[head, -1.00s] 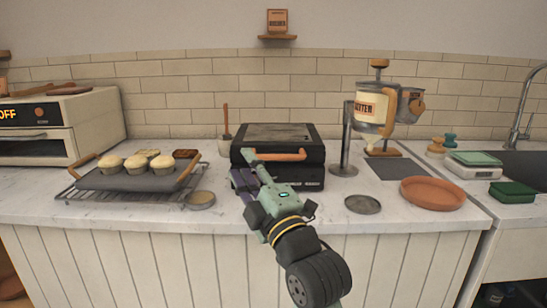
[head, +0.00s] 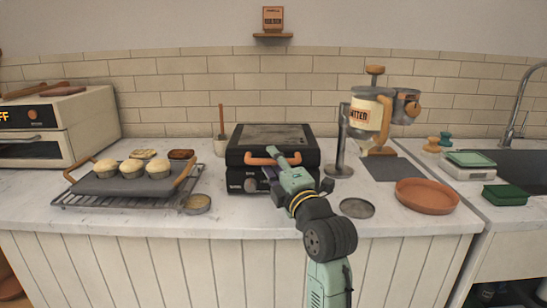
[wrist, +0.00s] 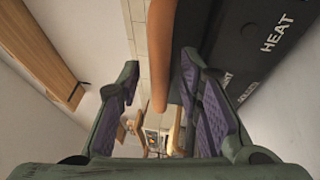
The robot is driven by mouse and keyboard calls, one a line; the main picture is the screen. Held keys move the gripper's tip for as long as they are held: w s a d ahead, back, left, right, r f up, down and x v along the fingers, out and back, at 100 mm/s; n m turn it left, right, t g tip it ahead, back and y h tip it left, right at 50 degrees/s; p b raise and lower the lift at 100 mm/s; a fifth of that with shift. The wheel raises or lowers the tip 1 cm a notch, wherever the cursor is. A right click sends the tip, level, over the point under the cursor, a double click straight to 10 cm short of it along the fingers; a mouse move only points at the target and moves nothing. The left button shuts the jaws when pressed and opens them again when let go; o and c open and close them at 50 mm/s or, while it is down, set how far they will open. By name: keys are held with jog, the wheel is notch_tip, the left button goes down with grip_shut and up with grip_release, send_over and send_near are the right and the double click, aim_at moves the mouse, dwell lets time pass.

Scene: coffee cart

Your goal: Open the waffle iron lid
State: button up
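The waffle iron (head: 273,157) is a black box on the counter with its lid (head: 275,137) closed. An orange-brown handle (head: 262,162) runs along the lid's front. The black front with the word HEAT (wrist: 276,33) is to the right.
A batter dispenser (head: 369,112), a grey disc (head: 357,208) and a terracotta dish (head: 426,197) are to the right. Counter in front of the iron is narrow.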

jog(key=shift+w+a, duration=0.15)
jog(key=shift+w, duration=0.15)
jog(key=shift+c, duration=0.4)
grip_shut()
dwell(0.4)
